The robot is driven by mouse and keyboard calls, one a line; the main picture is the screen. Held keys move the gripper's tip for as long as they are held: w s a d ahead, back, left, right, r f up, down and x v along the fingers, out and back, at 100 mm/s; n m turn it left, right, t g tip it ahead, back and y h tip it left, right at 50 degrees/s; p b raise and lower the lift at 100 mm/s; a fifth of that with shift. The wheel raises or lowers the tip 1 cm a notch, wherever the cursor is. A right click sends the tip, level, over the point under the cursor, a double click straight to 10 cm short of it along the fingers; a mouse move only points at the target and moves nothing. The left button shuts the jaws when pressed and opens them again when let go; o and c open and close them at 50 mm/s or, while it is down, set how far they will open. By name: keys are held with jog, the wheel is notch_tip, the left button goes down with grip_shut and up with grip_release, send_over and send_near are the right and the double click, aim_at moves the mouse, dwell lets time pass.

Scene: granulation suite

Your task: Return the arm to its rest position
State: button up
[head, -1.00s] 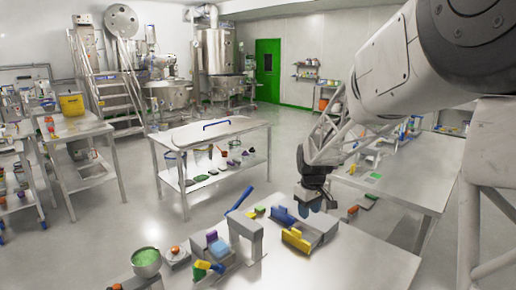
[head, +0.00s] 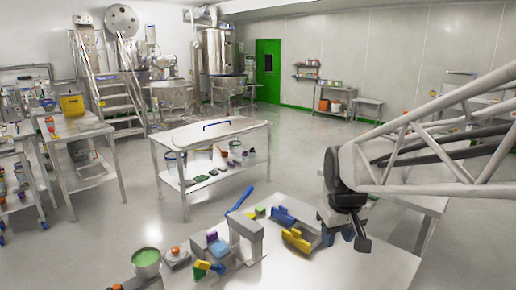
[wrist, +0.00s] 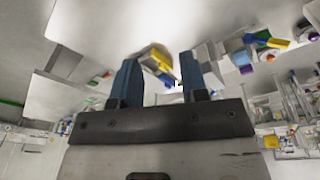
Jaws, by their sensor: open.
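My gripper (head: 338,234) hangs from my arm at the right of the head view, over the right part of the near table (head: 345,268). Its two blue fingers are apart in the wrist view (wrist: 158,78), with nothing held between them. A yellow block (head: 296,240) and a blue piece (head: 284,216) lie in or against a grey holder on the table, left of the gripper. The yellow block shows small and farther off beyond the fingers in the wrist view.
A second table (head: 415,200) stands behind my arm. The near table's right front is bare.

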jog(key=s+f+m, duration=0.1)
jog(key=s+m, duration=0.2)
jog(key=s, duration=1.4)
jog(key=shift+d+t, duration=0.3)
jog(key=shift+t, duration=0.1)
